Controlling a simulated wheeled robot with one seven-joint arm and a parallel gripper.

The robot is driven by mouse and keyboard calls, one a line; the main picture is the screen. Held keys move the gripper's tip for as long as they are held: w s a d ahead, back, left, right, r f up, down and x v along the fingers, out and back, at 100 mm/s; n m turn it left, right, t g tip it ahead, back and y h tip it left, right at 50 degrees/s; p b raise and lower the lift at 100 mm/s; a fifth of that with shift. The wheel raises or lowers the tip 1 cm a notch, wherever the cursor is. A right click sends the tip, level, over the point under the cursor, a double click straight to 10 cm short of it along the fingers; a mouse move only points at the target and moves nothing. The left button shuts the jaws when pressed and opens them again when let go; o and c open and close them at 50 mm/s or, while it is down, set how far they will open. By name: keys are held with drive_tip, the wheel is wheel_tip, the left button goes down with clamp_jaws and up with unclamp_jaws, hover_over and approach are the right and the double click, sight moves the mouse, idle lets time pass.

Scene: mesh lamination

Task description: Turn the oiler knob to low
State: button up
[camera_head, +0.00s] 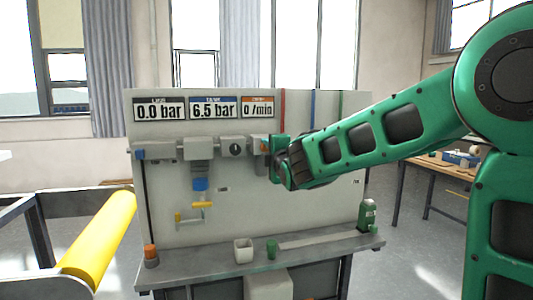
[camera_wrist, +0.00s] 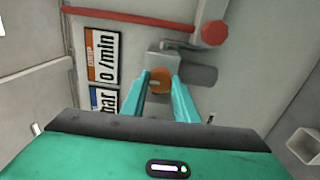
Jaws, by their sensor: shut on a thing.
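The oiler knob (camera_wrist: 160,86) is a round orange knob on a grey block in the wrist view. A sliver of orange (camera_head: 264,146) also shows at the right of the row of units in the head view. My gripper (camera_wrist: 160,77) has its two teal fingers on either side of the knob, shut on it. In the head view my gripper (camera_head: 272,158) is against the panel and hides most of the knob. The orange-headed display reads 0 /min (camera_head: 257,109). No low mark is readable on the knob.
The upright panel (camera_head: 330,215) carries displays reading 0.0 bar (camera_head: 159,110) and 6.5 bar (camera_head: 213,109). A red pipe (camera_wrist: 130,16) and a red round part (camera_wrist: 214,33) are close by. The ledge below holds a white cup (camera_head: 243,251) and a green bottle (camera_head: 367,216). A yellow roller (camera_head: 100,240) stands left.

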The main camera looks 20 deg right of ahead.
drive_tip(key=o, duration=1.1)
drive_tip(key=shift+a+f, duration=0.2)
drive_tip(key=shift+f, duration=0.1)
drive_tip(key=shift+c, duration=0.2)
drive_tip(key=shift+r, duration=0.15)
drive_tip(key=shift+d, duration=0.1)
drive_tip(key=s, duration=1)
drive_tip(key=shift+s, duration=0.35)
